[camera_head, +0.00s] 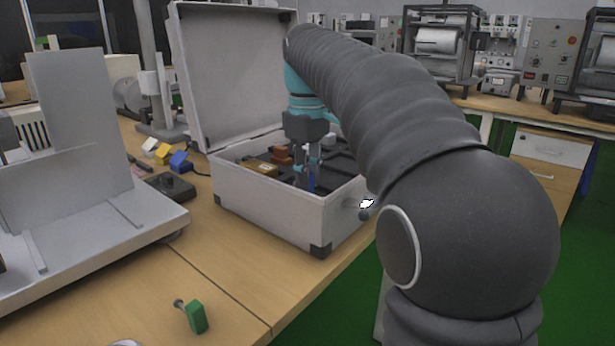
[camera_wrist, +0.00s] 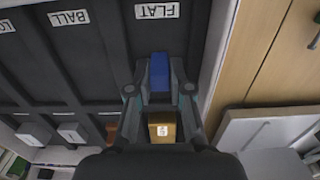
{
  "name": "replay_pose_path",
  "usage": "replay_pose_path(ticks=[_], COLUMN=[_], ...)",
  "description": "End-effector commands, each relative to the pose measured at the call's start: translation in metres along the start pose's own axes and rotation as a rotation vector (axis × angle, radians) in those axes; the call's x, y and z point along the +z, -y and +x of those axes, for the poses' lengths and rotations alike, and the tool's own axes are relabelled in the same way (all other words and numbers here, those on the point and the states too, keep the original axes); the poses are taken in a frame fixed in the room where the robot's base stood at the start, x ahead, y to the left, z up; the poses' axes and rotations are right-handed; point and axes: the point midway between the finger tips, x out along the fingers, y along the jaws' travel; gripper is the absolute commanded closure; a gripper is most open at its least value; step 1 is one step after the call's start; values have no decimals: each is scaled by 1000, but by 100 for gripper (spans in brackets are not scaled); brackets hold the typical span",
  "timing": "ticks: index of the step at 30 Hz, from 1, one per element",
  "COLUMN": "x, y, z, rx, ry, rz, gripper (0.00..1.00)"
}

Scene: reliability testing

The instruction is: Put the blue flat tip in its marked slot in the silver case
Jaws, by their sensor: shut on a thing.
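The silver case (camera_head: 262,212) stands open on the bench with its lid (camera_head: 235,75) raised. My gripper (camera_head: 307,172) is down inside the case, near its right side. It is shut on the blue flat tip (camera_head: 312,182), which also shows between the fingers in the wrist view (camera_wrist: 159,70). In the wrist view the blue tip is over the dark compartment with the white FLAT label (camera_wrist: 157,11). BALL (camera_wrist: 69,17) marks the neighbouring compartment. The lower end of the tip is hidden, so I cannot tell whether it touches the slot floor.
A yellow-brown block (camera_head: 260,167) and an orange piece (camera_head: 283,155) sit in the case. A green piece with a grey shank (camera_head: 194,315) lies on the front bench. Blue (camera_head: 180,161), yellow and white blocks stand left of the case. A grey fixture (camera_head: 80,215) fills the left.

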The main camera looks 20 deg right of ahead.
Motion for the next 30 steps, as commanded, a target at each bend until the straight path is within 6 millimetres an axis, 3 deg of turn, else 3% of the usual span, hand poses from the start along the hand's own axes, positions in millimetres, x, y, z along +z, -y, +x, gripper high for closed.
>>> replay_pose_path(ticks=[10, 11, 13, 23, 30], x=[0, 0, 0, 0, -1], y=[0, 0, 0, 0, 0], z=[3, 2, 2, 0, -31], rx=[1, 1, 1, 1, 2], ry=[-1, -1, -1, -1, -3], rz=[0, 0, 0, 0, 0], gripper=[100, 73, 55, 55, 55])
